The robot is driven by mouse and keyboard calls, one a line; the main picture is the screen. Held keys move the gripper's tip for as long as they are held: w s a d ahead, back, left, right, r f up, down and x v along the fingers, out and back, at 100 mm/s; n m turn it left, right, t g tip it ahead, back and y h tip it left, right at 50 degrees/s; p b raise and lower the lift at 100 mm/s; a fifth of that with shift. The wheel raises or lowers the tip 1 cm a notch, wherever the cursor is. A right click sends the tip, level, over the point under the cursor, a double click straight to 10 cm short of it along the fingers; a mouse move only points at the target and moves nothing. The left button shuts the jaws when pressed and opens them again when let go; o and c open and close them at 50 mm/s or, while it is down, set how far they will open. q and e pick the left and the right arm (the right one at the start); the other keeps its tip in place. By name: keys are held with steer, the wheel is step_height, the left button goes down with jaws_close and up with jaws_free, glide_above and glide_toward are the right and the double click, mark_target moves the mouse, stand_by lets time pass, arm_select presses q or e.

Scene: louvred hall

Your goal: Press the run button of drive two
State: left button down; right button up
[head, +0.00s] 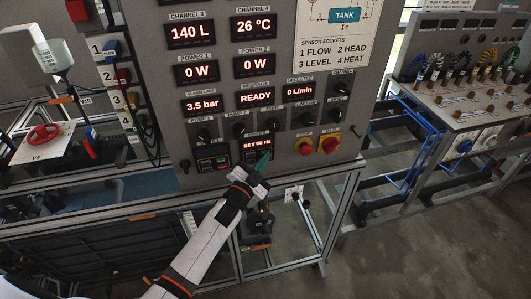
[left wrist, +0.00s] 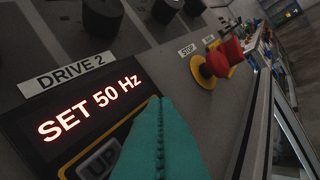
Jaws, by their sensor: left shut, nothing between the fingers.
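Drive two (head: 257,144) is a small dark unit low on the grey panel; its red display reads SET 50 Hz in the left wrist view (left wrist: 88,108). Below the display, a key marked UP (left wrist: 100,160) shows in part. My left gripper (head: 264,161) has teal fingers, shut and empty, in front of the drive's lower right. In the left wrist view the fingers (left wrist: 164,135) cover the keypad right of UP. I see no run button; the fingers or the frame edge hide that part of the keypad. I cannot tell whether the fingertips touch the drive. My right gripper is not in view.
Drive one (head: 212,162) sits left of drive two. Two red knobs on yellow bases (head: 304,146) (head: 328,145) are to the right. Black knobs (head: 239,131) line the row above. A metal frame (head: 330,185) runs below the panel.

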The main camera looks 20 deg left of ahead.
arm_select(q)
steer(key=shift+w+a, duration=0.1)
steer(key=shift+w, duration=0.05)
stand_by(0.5)
steer(key=shift+s+d, duration=0.45)
steer(key=shift+s, duration=0.2)
steer(key=s+d+p, duration=0.1)
steer(key=s, duration=0.1)
steer(key=s+d+p, duration=0.1)
steer(key=s, duration=0.1)
steer(key=shift+d, duration=0.4)
stand_by(0.6)
